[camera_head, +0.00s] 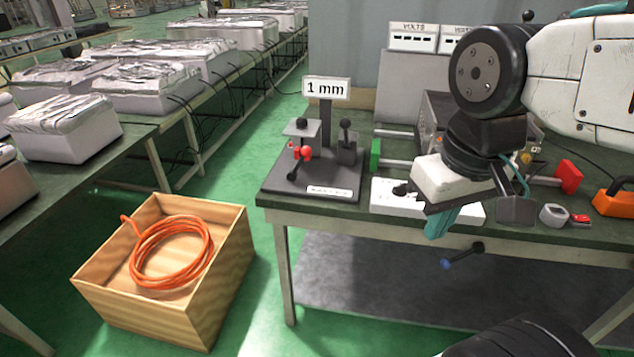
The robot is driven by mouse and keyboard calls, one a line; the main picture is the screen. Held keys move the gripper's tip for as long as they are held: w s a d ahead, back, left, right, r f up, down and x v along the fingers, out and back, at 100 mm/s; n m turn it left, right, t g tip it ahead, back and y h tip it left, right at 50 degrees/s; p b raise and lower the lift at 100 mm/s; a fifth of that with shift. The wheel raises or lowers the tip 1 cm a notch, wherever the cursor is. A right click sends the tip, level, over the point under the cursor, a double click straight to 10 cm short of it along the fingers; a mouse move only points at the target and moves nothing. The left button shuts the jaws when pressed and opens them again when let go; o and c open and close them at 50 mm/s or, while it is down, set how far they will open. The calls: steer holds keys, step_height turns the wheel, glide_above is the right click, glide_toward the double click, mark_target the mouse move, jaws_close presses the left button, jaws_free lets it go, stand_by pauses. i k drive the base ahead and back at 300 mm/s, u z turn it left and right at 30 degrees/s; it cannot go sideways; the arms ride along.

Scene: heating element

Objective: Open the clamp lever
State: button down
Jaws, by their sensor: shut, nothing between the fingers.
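A clamp fixture stands on a dark base plate (270,180) at the left end of the workbench, under a "1 mm" sign. It has a grey plate, a red part (302,153) and a black-knobbed rod (293,173) slanting down at the front. Beside it a black-knobbed lever (346,132) stands upright on a dark block. I cannot tell for sure which one is the clamp lever. My gripper (440,222) is right of the fixture, in front of the bench's front edge, pointing down, shut and empty. My arm and gripper hide part of the bench behind them.
A white power strip (385,199) lies behind my gripper. Green (375,154) and red (570,176) blocks and an orange tool (614,198) are on the bench. A blue-tipped black-knobbed rod (462,256) shows below its edge. A wooden crate (230,270) with orange cable stands on the floor.

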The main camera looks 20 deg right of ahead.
mark_target(306, 152)
steer(key=k, duration=0.2)
steer(key=z, duration=0.85)
steer(key=i, duration=0.5)
